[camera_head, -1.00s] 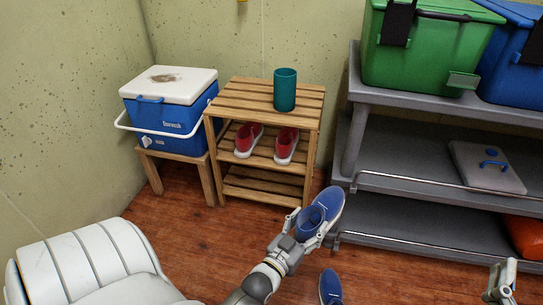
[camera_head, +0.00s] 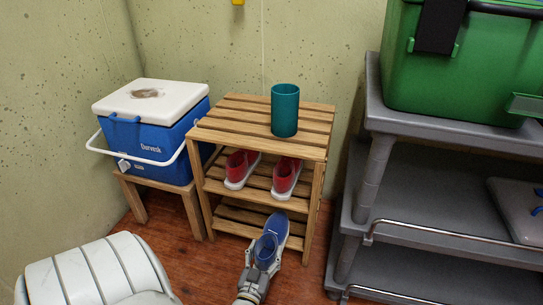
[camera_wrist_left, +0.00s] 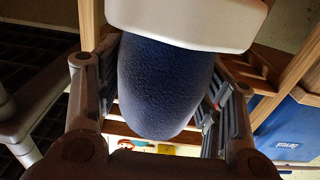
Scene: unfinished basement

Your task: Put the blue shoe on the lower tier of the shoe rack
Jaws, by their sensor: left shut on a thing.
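The blue shoe (camera_head: 271,238) is held in my left gripper (camera_head: 263,262), toe pointing away from me toward the rack. In the left wrist view the blue shoe (camera_wrist_left: 160,85) fills the space between the two fingers, with its white sole at the top. The wooden shoe rack (camera_head: 232,140) stands against the wall. In the head view the shoe overlaps the right part of the lower tier (camera_head: 233,219); I cannot tell whether it touches the slats. The visible left part of that tier is empty. My right gripper is not in view.
Red shoes (camera_head: 286,178) stand on the middle tier. A teal cup (camera_head: 285,110) stands on the rack top. A blue and white cooler (camera_head: 150,125) sits on a stool to the left. A grey shelf (camera_head: 371,180) with a green bin (camera_head: 460,75) stands close on the right.

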